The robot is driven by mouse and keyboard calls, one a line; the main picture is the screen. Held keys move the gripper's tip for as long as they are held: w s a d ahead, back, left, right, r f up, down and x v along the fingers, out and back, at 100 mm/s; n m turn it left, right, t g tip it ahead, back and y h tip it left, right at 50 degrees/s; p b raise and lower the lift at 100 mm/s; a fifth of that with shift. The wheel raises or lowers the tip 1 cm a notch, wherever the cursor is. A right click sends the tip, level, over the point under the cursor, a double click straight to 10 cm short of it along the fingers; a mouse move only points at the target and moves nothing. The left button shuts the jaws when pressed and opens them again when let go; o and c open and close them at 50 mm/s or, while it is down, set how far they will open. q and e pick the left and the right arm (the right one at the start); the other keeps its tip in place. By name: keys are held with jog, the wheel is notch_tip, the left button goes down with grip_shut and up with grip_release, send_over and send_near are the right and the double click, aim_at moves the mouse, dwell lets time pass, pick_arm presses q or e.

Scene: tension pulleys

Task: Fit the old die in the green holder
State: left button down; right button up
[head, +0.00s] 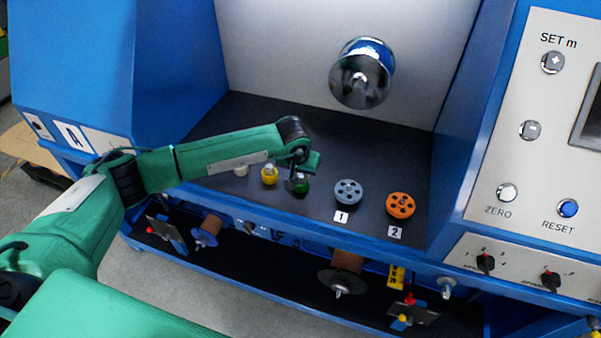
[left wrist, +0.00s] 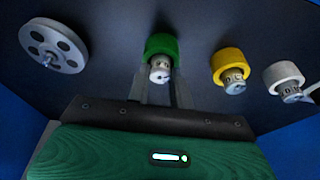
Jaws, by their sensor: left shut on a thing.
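The green holder (head: 303,187) stands on the dark shelf at the right end of a row of small holders. It also shows in the left wrist view (left wrist: 161,44) as a green ring. A silver die (left wrist: 160,70) lies at the green ring, between my left fingers. My left gripper (left wrist: 160,90) is shut on this die; in the head view the gripper (head: 294,182) hides part of the holder. I cannot tell how deep the die sits in the ring. My right gripper is not in view.
A yellow holder (head: 269,176) and a white holder (head: 241,169) stand to the left, each with a silver piece. A grey wheel (head: 348,192) and an orange wheel (head: 400,205) lie to the right. A metal spindle (head: 361,80) juts from the back panel.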

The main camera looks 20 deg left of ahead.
pick_arm(q)
jog(key=c, duration=1.2)
grip_release()
jog(key=shift+f, duration=0.1)
jog(key=shift+o, duration=0.2)
jog(key=b+v, duration=0.4)
jog(key=v, duration=0.9)
jog(key=shift+r, duration=0.4)
jog(key=shift+s+d, duration=0.1)
jog(key=shift+s, duration=0.05)
